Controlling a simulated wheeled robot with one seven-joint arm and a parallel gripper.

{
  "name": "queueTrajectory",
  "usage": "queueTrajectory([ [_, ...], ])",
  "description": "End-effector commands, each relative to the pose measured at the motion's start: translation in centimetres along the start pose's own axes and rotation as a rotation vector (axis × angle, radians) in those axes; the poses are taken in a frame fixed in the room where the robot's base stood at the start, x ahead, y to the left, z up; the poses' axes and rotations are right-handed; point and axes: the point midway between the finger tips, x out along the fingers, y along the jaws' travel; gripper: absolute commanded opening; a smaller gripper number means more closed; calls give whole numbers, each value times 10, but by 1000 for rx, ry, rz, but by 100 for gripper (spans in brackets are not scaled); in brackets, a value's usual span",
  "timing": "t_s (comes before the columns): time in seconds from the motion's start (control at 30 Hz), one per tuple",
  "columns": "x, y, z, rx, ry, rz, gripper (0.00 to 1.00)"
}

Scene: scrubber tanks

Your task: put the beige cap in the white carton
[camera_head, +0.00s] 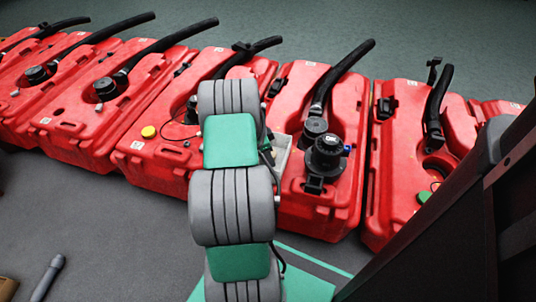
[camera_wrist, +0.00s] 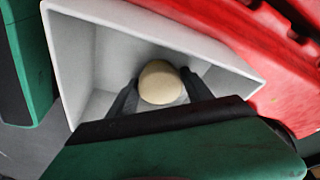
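The beige cap (camera_wrist: 160,82) shows in the wrist view as a pale round piece between the dark fingers of my gripper (camera_wrist: 160,85). The fingers look shut on its two sides. The white carton (camera_wrist: 85,12) lies around the cap and fingertips in that view, its open mouth facing the camera. Whether the cap touches the carton's floor I cannot tell. In the head view a small part of the carton (camera_head: 283,150) shows just right of my arm; my gripper and the cap are hidden there behind the arm.
A row of red scrubber tanks (camera_head: 90,130) with black hoses stands across the head view. A yellow cap (camera_head: 148,132) sits on one tank and a green cap (camera_head: 424,197) on another. A dark frame fills the lower right. Grey floor (camera_head: 120,240) is open at front left.

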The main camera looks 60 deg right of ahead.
Motion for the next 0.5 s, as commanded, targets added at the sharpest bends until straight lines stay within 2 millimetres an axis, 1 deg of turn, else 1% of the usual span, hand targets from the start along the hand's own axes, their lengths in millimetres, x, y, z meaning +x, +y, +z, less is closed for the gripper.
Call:
queueTrajectory([
  [0.03, 0, 0, 0, 0, 0, 0, 63],
  [0.17, 0, 0, 0, 0, 0, 0, 74],
  [0.4, -1, 0, 0, 0, 0, 0, 74],
  [0.5, -10, -1, -2, 0, 0, -2, 74],
])
